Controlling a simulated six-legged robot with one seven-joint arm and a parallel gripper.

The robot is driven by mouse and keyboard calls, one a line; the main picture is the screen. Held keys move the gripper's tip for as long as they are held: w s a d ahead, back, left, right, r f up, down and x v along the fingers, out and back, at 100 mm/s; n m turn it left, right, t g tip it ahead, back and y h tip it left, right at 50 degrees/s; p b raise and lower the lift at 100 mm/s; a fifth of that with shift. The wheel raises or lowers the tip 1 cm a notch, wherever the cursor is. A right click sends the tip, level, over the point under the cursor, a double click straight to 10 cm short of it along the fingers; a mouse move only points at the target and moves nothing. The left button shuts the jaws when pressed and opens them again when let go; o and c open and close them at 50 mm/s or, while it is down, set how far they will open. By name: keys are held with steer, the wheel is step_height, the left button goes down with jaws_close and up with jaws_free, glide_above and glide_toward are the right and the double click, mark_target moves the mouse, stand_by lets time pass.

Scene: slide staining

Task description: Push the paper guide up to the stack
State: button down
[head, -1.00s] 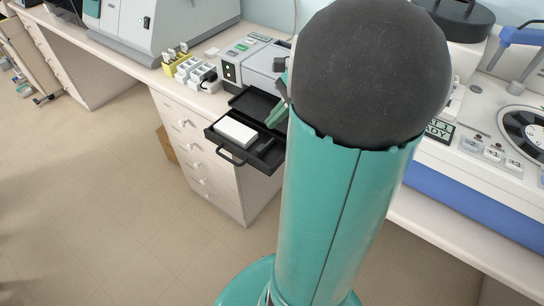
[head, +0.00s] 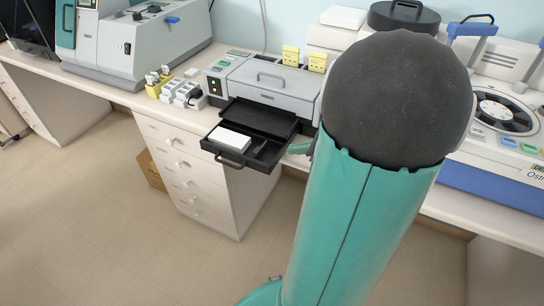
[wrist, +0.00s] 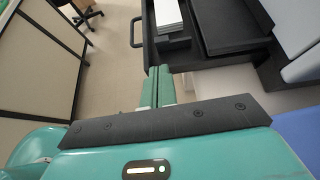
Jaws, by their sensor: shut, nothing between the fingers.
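A white paper stack (head: 230,139) lies in the pulled-out black tray (head: 222,154) of the grey machine. It also shows at the top of the wrist view (wrist: 168,14). The dark paper guide (head: 262,149) stands in the tray to the right of the stack; in the wrist view it is a dark block (wrist: 176,43) by the stack's near end. Whether they touch is hard to tell, black on black. My gripper (head: 300,148) is at the tray's right side, its green fingers (wrist: 157,72) shut and empty, pointing at the tray. My arm hides part of the scene.
The grey machine (head: 268,82) stands behind the tray on the white bench. Small white racks (head: 186,92) and yellow ones sit to its left. The tray's front handle (head: 228,161) juts over the drawers. A blue-fronted device stands to the right.

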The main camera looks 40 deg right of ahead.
mark_target(259, 153)
steer(key=x, duration=1)
steer(key=shift+d+f, duration=0.15)
steer(key=shift+d, duration=0.05)
steer(key=w, duration=0.2)
steer(key=w+a, duration=0.1)
steer(key=w, duration=0.1)
steer(key=shift+a, duration=0.25)
steer(key=shift+s, duration=0.1)
